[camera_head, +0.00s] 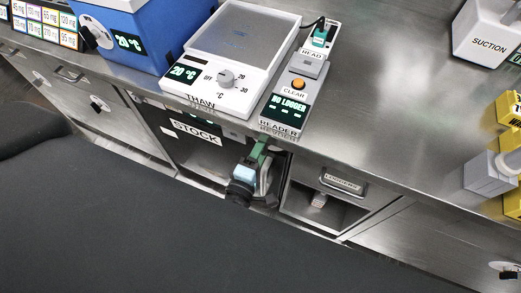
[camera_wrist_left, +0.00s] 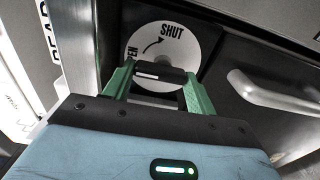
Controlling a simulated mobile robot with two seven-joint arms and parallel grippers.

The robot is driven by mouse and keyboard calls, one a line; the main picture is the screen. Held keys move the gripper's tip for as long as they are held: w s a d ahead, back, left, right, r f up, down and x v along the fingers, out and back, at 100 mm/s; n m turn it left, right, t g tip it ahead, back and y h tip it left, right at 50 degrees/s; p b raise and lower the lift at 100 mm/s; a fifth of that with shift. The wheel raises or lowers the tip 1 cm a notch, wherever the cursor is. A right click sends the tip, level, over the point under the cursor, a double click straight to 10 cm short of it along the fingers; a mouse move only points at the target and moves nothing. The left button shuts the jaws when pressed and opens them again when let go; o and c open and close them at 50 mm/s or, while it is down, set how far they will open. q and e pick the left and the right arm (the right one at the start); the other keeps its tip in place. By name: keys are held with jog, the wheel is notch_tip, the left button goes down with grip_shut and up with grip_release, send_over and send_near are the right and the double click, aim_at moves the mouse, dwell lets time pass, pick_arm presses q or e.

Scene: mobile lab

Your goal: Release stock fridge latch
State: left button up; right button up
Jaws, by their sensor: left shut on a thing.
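The stock fridge (camera_head: 197,133) is under the bench, with a STOCK label on its dark front. Its latch (camera_wrist_left: 160,74) shows in the left wrist view as a dark bar across a white round dial (camera_wrist_left: 182,52). The dial reads SHUT at the top, with a curved arrow and a partly covered word at the left. My left gripper (camera_head: 261,149) is at the fridge front, below the reader. In the left wrist view its green fingers (camera_wrist_left: 157,78) are shut on the latch bar, one at each end. My right gripper is not in view.
On the bench above stand the thaw plate (camera_head: 240,45), the logger reader (camera_head: 290,100) and a blue box (camera_head: 140,40). A drawer labelled LOGGERS (camera_head: 343,184) is right of my left gripper; its handle (camera_wrist_left: 275,95) shows close by in the wrist view. The suction unit (camera_head: 488,35) stands far right.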

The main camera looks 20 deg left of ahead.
pick_arm(q)
jog(key=o, duration=1)
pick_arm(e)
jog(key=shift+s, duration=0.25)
pick_arm(q)
jog(key=shift+s+a+b, duration=0.1)
jog(key=shift+s+b, duration=0.25)
jog(key=shift+s, duration=3.6)
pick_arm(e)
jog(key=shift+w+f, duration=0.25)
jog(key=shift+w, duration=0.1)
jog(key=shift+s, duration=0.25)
